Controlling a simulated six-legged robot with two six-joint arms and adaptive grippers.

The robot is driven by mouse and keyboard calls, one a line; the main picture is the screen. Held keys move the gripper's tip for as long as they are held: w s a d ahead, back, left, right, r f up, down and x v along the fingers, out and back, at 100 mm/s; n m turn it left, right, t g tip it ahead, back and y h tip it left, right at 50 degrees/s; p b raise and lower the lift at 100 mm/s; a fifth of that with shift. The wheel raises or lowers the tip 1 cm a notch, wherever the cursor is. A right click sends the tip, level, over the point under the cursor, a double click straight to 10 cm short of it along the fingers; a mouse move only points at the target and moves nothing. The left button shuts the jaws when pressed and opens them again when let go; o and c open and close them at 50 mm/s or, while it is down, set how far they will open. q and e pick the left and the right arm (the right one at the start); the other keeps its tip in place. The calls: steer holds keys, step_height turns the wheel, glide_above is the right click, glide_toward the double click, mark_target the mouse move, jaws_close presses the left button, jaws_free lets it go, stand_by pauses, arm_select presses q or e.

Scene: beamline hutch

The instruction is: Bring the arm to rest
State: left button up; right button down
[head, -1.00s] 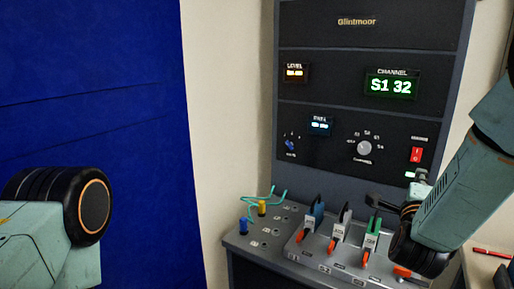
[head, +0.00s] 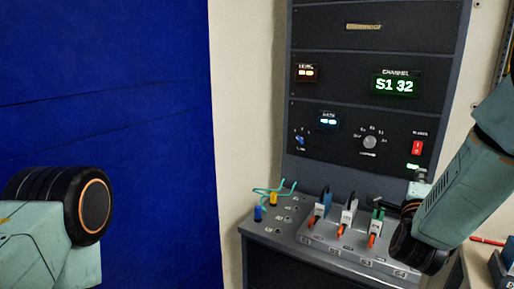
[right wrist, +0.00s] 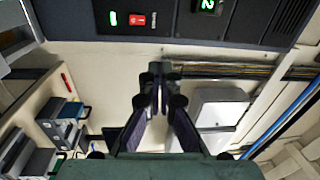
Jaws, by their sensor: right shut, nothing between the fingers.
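My right arm comes in from the right in the head view. Its gripper (head: 378,200) is a dark shape partly hidden by the dark wrist, in front of the console's right side. In the right wrist view the two fingers (right wrist: 155,88) meet at their tips, shut with nothing between them. The red switch (right wrist: 138,19) shows beyond them. My left arm shows at the lower left of the head view, but its gripper is out of the picture.
The dark rack panel (head: 375,60) stands behind a sloped console (head: 285,232) with blue, white and green plug levers (head: 347,215). A blue curtain (head: 110,90) hangs at left. A red pen-like item (head: 487,241) lies at right.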

steer(key=s+a+f+n+g+y+b, duration=0.2)
steer(key=s+a+f+n+g+y, duration=0.15)
steer(key=f+n, duration=0.45)
steer(key=s+a+f+n+g+y+b, duration=0.1)
steer(key=s+a+f+n+g+y, duration=0.25)
steer(key=f, duration=0.95)
steer(key=s+a+f+n+g+y+b, duration=0.1)
steer(key=s+a+f+n+b, duration=0.1)
steer(key=s+f+n, duration=0.65)
steer(key=s+a+f+n+g+y+b, duration=0.1)
steer(key=s+a+f+n+g+b, duration=0.2)
steer(key=s+f, duration=1.9)
steer(key=s+a+g+b, duration=0.1)
steer(key=s+g+b, duration=0.2)
steer(key=g+b, duration=0.1)
steer(key=shift+s+g+y, duration=0.35)
steer(key=shift+g+y, duration=0.05)
steer(key=shift+g, duration=0.3)
steer(key=shift+a, duration=0.1)
steer(key=shift+f, duration=0.15)
